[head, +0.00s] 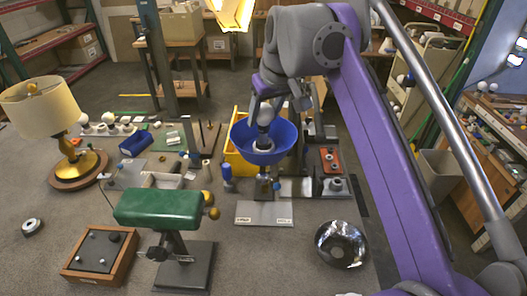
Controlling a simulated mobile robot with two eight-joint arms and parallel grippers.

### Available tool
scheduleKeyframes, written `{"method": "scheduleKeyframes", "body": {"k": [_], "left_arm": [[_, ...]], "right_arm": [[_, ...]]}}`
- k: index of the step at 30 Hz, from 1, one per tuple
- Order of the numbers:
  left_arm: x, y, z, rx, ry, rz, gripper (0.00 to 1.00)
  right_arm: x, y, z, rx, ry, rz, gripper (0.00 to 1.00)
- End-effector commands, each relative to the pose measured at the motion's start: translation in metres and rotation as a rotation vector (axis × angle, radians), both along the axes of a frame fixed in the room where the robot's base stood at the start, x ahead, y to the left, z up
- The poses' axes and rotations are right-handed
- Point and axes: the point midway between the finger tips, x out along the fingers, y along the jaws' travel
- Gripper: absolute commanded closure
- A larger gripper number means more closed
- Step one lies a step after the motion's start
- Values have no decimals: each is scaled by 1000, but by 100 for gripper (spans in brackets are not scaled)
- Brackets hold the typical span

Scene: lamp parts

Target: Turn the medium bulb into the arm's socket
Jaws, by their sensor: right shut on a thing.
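My right gripper (266,104) comes down from above and is shut on a white bulb (264,116). The bulb is over the inside of an upturned blue bowl-shaped shade (264,154). The shade sits at the top of a short stand (264,190) on the bench area in the middle. The socket is hidden inside the shade, so I cannot tell whether the bulb touches it. My left gripper is not in view.
A yellow bin (236,162) stands behind the shade. A brass lamp with a cream shade (40,106) is at left, near several white bulbs on a rack (104,129). A green-shaded lamp (158,209) and a dark shiny bowl (341,244) are in front.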

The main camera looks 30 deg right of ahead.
Motion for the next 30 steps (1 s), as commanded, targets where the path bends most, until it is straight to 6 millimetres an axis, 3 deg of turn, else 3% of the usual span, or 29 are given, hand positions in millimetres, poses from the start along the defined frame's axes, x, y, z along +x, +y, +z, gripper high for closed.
{"method": "scheduleKeyframes", "body": {"k": [6,30], "left_arm": [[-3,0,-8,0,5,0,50],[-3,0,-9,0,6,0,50]], "right_arm": [[0,0,-13,0,1,0,84],[0,0,-17,0,0,0,84]]}}
